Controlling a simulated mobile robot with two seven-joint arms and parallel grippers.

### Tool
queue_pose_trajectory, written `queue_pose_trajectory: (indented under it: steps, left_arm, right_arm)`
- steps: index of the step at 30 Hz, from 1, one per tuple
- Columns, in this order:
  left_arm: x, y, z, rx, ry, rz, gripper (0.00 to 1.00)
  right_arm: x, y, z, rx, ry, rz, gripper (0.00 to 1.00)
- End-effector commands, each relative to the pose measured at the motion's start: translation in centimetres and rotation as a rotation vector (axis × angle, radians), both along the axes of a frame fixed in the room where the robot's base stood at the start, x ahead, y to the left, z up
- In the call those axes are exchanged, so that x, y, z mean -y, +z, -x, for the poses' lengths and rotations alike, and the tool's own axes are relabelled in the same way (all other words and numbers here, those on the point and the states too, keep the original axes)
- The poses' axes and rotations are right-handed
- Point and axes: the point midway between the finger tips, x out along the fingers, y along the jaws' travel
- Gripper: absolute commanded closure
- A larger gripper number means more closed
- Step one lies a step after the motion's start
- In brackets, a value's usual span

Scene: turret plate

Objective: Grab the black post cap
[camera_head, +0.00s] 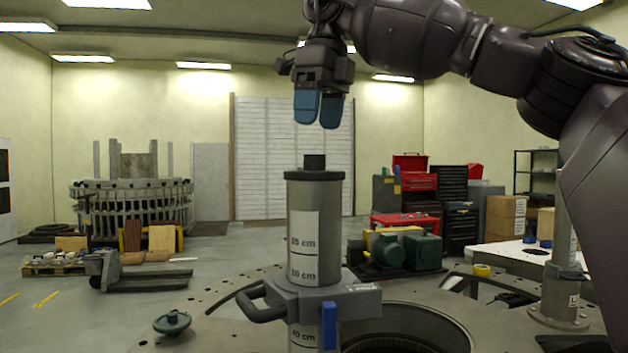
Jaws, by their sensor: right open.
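The black post cap (314,162) is a small dark knob on the dark disc that tops a grey upright post (301,205). The post carries a white label with centimetre marks and stands near the middle of the view. My right gripper (319,125) hangs above the cap with its two blue fingertips pointing down. A gap shows between the fingertips and the cap, and nothing is between the fingers. My left gripper is not in the view.
A grey clamp with a handle (262,308) surrounds the post low down. The turret plate (225,310) has a large round opening right of the post. A small green-grey lidded object (172,323) sits on the plate at left. Another post (562,270) stands at right.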

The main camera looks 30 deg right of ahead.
Motion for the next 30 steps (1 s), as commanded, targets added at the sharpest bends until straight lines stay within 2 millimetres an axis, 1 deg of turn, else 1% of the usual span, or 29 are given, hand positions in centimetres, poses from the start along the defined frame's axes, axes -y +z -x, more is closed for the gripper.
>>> queue_pose_trajectory:
  steps: [4,9,12,16,22,23,30]
  left_arm:
    - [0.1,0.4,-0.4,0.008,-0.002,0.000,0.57]
    - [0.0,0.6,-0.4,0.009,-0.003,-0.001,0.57]
    - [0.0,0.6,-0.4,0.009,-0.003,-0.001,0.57]
    - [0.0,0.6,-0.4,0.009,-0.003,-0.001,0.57]
    - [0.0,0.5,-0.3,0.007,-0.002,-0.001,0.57]
    - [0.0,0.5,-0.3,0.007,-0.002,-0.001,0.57]
    - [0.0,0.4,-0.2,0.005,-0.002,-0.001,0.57]
  right_arm:
    - [0.0,-1.1,-0.1,-0.001,0.000,0.002,0.33]
    - [-0.2,-3.5,-0.4,-0.003,0.000,0.002,0.33]
    - [-0.2,-4.5,-0.5,-0.002,0.000,0.001,0.33]
    - [-0.3,-5.2,-0.6,-0.001,0.000,0.001,0.33]
    - [-0.3,-5.2,-0.6,0.000,0.000,0.000,0.33]
    - [-0.3,-5.2,-0.6,0.000,0.000,0.000,0.36]
    - [-0.3,-5.2,-0.6,0.000,0.000,0.000,0.73]
